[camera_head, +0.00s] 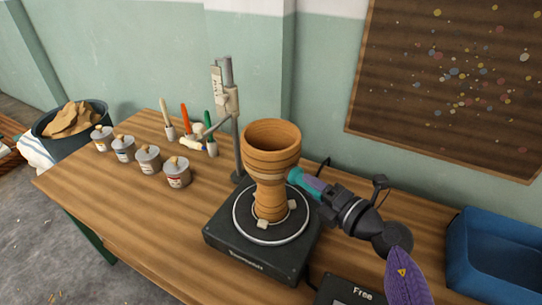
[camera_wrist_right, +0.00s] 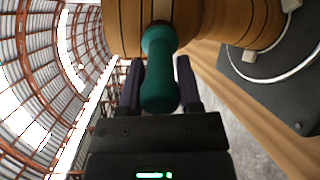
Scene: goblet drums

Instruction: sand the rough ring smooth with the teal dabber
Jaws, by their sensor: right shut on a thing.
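A brown clay goblet drum (camera_head: 271,170) stands upright on the round turntable (camera_head: 243,225). Its wide bowl is on top and its waist is narrow. My right gripper (camera_head: 313,187) is shut on the teal dabber (camera_head: 296,177), at the right side of the drum near its waist. In the right wrist view, the dabber (camera_wrist_right: 160,85) sits between the dark fingers, and its far end meets or nearly meets the drum wall (camera_wrist_right: 215,22); I cannot tell if it presses. I cannot make out the rough ring for certain. My left gripper is not in view.
A stand (camera_head: 236,130) with a pointer rises behind the drum. Several lidded tins (camera_head: 148,158) and upright tools (camera_head: 187,118) are at left. A blue bin (camera_head: 495,255) is at right, and a small box marked "Free" (camera_head: 350,291) at front. The table's front left is clear.

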